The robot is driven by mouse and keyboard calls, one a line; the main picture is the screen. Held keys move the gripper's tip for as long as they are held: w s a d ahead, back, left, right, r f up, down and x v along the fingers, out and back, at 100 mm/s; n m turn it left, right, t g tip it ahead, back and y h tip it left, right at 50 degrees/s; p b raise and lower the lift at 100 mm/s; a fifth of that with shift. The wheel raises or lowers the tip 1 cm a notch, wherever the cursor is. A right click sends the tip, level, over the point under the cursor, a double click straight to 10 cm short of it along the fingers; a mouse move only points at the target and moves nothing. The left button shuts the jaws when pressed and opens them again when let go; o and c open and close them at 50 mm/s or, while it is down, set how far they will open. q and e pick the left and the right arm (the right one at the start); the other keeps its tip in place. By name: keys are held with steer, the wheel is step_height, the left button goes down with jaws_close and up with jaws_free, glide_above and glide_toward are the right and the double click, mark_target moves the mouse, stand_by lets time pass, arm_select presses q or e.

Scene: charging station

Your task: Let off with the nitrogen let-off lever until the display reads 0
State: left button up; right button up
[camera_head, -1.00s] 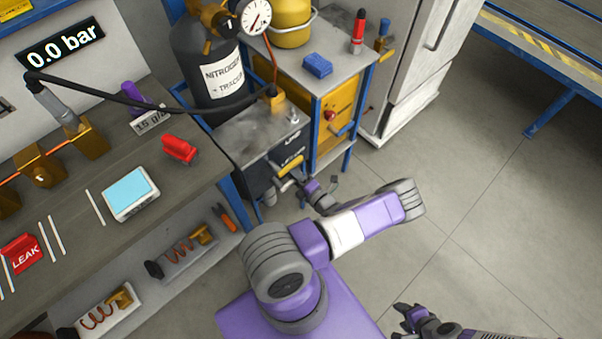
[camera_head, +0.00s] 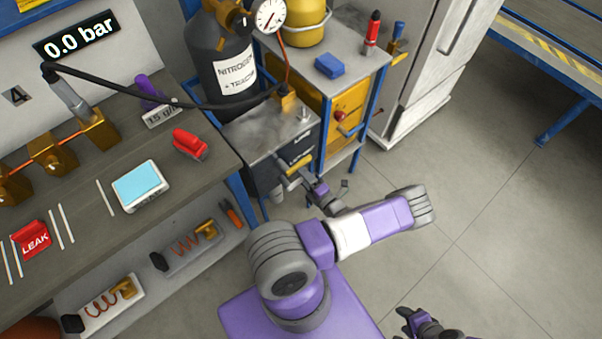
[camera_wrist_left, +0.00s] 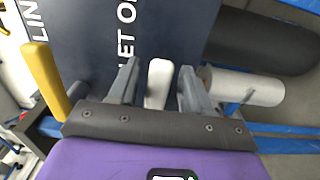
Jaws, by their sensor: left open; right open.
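The display (camera_head: 77,37) reads 0.0 bar. The let-off lever (camera_wrist_left: 158,84) is a pale stub in the left wrist view, beside lettering reading "LET O" on the dark front of a box (camera_head: 268,150). My left gripper (camera_head: 308,182) is at that front. Its two fingers (camera_wrist_left: 158,72) are open, one on each side of the lever, with small gaps visible. A yellow lever (camera_wrist_left: 45,80) stands to the left of the fingers, near lettering starting "LIN". My right gripper (camera_head: 405,322) is open at the bottom of the head view, over the floor and away from the box.
The nitrogen bottle (camera_head: 222,65) with a gauge (camera_head: 270,14) stands behind the box. A black hose (camera_head: 150,93) runs over the workbench (camera_head: 75,195). A pale cylinder (camera_wrist_left: 245,87) lies close right of my left fingers. The floor (camera_head: 480,190) at right is clear.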

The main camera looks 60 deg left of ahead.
arm_select(q)
steer(key=d, duration=0.6)
steer(key=shift+w+p, duration=0.35)
steer(key=shift+p, duration=0.05)
steer(key=s+d+f+n+g+h+p, duration=0.35)
steer(key=s+d+n+g+h, duration=0.25)
steer(key=s+d+n+h, duration=0.75)
steer(key=w+d+r+n+t+h+p, duration=0.1)
steer(key=w+d+r+n+t+h, duration=0.1)
steer(key=w+d+n+h, duration=0.4)
steer(key=w+d+r+n+t+h, duration=0.2)
steer(key=d+n+t, duration=0.1)
steer(key=d+n, duration=0.5)
steer(key=w+d+r+n+t+p, duration=0.1)
steer(key=w+r+n+t, duration=0.3)
steer(key=n, duration=0.6)
step_height(320, 180, up, 2)
steer(key=shift+w+d+r, duration=0.1)
steer(key=shift+w+d, duration=0.1)
steer(key=shift+w, duration=0.4)
